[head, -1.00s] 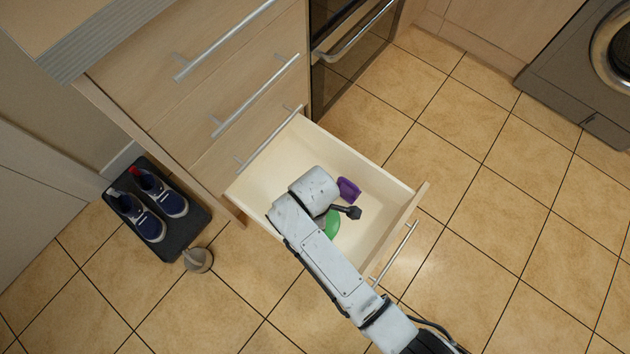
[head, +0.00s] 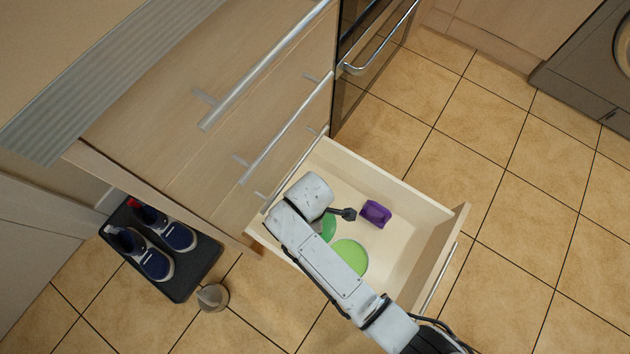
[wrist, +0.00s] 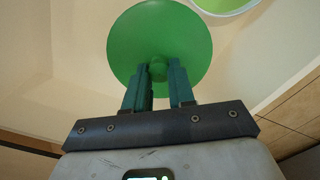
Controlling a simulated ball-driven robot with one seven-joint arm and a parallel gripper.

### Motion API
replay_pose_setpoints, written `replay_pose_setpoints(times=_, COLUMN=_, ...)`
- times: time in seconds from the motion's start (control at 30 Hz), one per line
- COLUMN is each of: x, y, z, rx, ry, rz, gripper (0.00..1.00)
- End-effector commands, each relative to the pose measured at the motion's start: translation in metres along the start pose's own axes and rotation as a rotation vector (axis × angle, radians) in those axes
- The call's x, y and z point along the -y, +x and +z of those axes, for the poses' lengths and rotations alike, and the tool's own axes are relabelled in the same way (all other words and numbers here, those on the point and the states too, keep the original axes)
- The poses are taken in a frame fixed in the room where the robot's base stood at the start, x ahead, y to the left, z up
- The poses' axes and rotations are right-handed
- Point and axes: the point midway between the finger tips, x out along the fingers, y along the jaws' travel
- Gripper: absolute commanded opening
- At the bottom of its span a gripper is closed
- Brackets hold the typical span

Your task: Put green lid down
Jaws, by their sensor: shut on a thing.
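The green lid (wrist: 160,35) is a round disc with a small knob. My gripper (wrist: 160,75) is shut on the knob, with one finger on each side. In the head view the lid (head: 328,228) shows only partly beside my arm, over the open drawer; my fingers are hidden there. I cannot tell whether the lid touches the drawer floor.
A light green round container (head: 350,258) is in the drawer (head: 400,250), apart from the lid; its edge also shows in the wrist view (wrist: 228,6). A purple object (head: 376,213) lies near the drawer's far side. Shoes on a tray (head: 190,280) stand at left.

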Motion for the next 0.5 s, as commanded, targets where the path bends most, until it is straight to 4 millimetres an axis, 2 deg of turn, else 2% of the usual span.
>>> replay_pose_setpoints(times=0.03, x=0.0, y=0.009, z=-0.001, rx=-0.001, ry=0.0, rz=0.001, gripper=0.0)
replay_pose_setpoints(times=0.23, x=0.0, y=0.022, z=-0.001, rx=0.0, ry=-0.001, rz=0.0, gripper=0.0)
replay_pose_setpoints(times=0.4, x=0.0, y=0.047, z=-0.001, rx=0.0, ry=-0.001, rz=0.0, gripper=0.0)
replay_pose_setpoints(times=0.5, x=0.0, y=0.053, z=-0.001, rx=-0.001, ry=-0.001, rz=0.001, gripper=0.0)
